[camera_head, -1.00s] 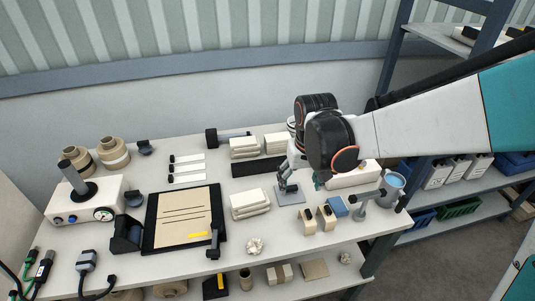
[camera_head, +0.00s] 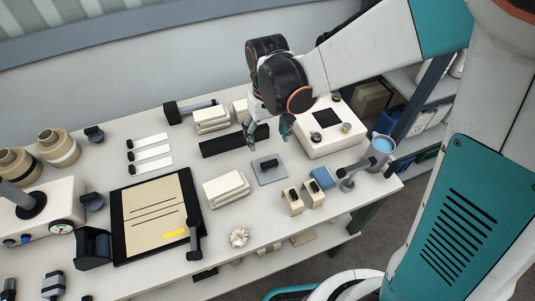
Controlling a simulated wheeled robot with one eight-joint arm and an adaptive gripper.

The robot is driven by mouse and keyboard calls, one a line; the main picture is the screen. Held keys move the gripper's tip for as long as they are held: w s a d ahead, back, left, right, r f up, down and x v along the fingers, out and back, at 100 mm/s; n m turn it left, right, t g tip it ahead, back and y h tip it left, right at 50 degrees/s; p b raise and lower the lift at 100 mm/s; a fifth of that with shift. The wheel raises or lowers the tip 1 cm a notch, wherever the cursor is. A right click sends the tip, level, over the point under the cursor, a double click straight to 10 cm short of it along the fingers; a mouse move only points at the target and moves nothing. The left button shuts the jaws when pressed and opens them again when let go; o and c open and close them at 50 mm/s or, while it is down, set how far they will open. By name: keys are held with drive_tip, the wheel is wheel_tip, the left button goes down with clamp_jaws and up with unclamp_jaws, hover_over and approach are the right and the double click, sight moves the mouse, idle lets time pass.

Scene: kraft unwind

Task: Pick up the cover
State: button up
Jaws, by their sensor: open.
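The likely cover is a flat grey square plate (camera_head: 269,178) with a small black handle on top. It lies on the white table. My gripper (camera_head: 268,138) is open and empty, with its two fingers spread. In the picture it appears just behind the plate, over the black strip; its exact height is hard to tell. The plate is fully in view and apart from the fingers.
A white box (camera_head: 343,141) with a dark square opening and knobs stands right of the gripper. Stacked white blocks (camera_head: 226,188) lie left of the plate. Tan brackets (camera_head: 292,202), a blue block (camera_head: 322,178) and a cup (camera_head: 381,149) are near the right. A black strip (camera_head: 222,145) lies behind.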

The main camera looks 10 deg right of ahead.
sight(269, 163)
wheel_tip(269, 163, down, 8)
drive_tip(key=b, duration=0.6)
drive_tip(key=shift+f, duration=0.25)
drive_tip(key=f+b, duration=0.2)
drive_tip(key=f, duration=0.1)
drive_tip(key=f+b, duration=0.1)
drive_tip(key=f, duration=0.1)
drive_tip(key=shift+d+f, duration=0.15)
drive_tip(key=shift+d, duration=0.15)
drive_tip(key=shift+s, duration=0.1)
drive_tip(key=c, duration=1.2)
